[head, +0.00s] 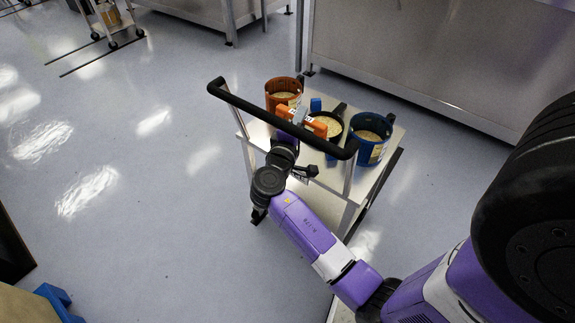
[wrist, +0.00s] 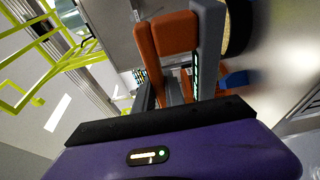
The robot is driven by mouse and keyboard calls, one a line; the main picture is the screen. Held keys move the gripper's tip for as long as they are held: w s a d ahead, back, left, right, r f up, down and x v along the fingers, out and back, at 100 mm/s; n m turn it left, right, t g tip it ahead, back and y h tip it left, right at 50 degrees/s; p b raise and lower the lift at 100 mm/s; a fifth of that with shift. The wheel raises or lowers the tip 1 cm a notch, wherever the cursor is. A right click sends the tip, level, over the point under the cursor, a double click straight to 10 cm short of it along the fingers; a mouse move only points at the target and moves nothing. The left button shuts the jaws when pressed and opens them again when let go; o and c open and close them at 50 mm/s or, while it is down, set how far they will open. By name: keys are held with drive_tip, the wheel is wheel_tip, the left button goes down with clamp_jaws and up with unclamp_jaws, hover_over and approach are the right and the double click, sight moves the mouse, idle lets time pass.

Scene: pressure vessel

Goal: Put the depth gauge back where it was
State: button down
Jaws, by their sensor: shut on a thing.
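The depth gauge appears as an orange and grey thing (head: 322,126) over the cart's near part in the head view. In the wrist view its orange part (wrist: 174,34) stands in front of my gripper's dark palm strip, next to a grey bar with small marks. My gripper (head: 293,130) is shut on it, above the cart top and just beyond the black push handle. The grip contact is partly hidden. I cannot tell whether the gauge touches the cart top or the containers behind it.
The cart (head: 352,185) carries an orange container (head: 284,86), a dark container (head: 339,134) and a blue container (head: 375,152), all with pale contents. The push handle (head: 270,114) crosses close to my wrist. A steel bench (head: 430,55) stands behind.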

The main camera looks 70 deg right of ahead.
wheel_tip(320, 180, down, 6)
drive_tip(key=shift+a+r+b, duration=0.1)
drive_tip(key=shift+r+b, duration=0.15)
drive_tip(key=shift+b, duration=0.4)
drive_tip(key=shift+f+b, duration=0.45)
drive_tip(key=shift+f, duration=1.65)
drive_tip(key=shift+f, duration=0.1)
drive_tip(key=c, duration=1.8)
unclamp_jaws()
drive_tip(key=shift+f, duration=0.1)
drive_tip(key=shift+c, duration=0.2)
drive_tip(key=o, duration=0.4)
drive_tip(key=shift+o, duration=0.2)
